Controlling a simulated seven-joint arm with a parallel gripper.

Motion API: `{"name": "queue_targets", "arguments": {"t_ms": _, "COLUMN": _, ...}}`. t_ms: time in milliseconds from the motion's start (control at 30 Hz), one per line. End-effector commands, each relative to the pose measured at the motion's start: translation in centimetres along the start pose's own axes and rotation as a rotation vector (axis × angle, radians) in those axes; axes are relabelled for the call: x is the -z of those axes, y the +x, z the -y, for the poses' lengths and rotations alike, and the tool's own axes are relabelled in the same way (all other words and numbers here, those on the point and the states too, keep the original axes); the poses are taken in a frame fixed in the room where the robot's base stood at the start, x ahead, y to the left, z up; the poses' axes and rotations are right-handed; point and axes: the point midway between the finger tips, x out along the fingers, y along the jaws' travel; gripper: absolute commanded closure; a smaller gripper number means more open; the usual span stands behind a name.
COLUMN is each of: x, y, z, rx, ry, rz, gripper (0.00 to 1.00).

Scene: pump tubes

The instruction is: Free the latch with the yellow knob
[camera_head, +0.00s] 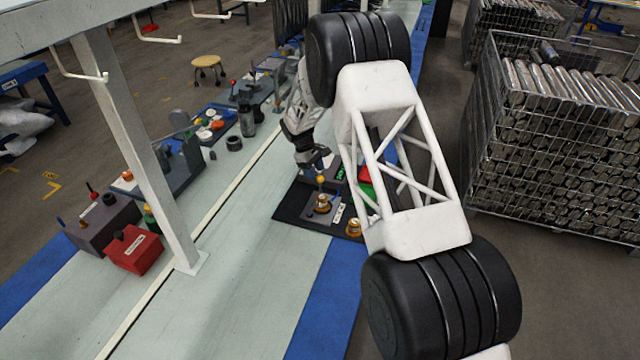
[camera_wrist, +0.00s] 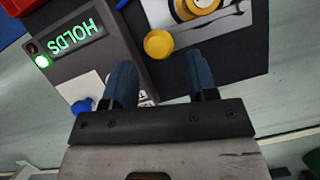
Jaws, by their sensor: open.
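The yellow knob (camera_wrist: 158,44) shows in the wrist view just beyond my fingertips, near the middle. In the head view the yellow knob (camera_head: 320,179) stands above a brass fitting (camera_head: 322,204) on a grey plate. My gripper (camera_wrist: 162,68) is open and empty, its two blue fingers spread to either side below the knob in the picture, apart from it. In the head view my gripper (camera_head: 317,163) is small and hangs close above the knob. The latch itself is not clearly distinguishable; the brass fitting (camera_wrist: 190,8) is cut off at the top edge.
A dark grey box (camera_wrist: 128,60) with a lit green "HOLDS" display (camera_wrist: 77,38) lies left of the knob. A blue knob (camera_wrist: 82,106) is near my left finger. A black mat (camera_head: 290,208) lies underneath. A second brass piece (camera_head: 354,228) is nearby.

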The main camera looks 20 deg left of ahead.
Motion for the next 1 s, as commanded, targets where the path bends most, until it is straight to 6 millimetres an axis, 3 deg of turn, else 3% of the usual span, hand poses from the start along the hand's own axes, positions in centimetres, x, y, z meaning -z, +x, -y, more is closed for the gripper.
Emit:
{"name": "queue_targets", "arguments": {"t_ms": 500, "x": 0.0, "y": 5.5, "z": 0.0, "rx": 0.001, "ry": 0.0, "rz": 0.0, "gripper": 0.47}}
{"name": "queue_targets", "arguments": {"t_ms": 900, "x": 0.0, "y": 6.0, "z": 0.0, "rx": 0.0, "ry": 0.0, "rz": 0.0, "gripper": 0.47}}
{"name": "queue_targets", "arguments": {"t_ms": 1000, "x": 0.0, "y": 6.0, "z": 0.0, "rx": 0.0, "ry": 0.0, "rz": 0.0, "gripper": 0.61}}
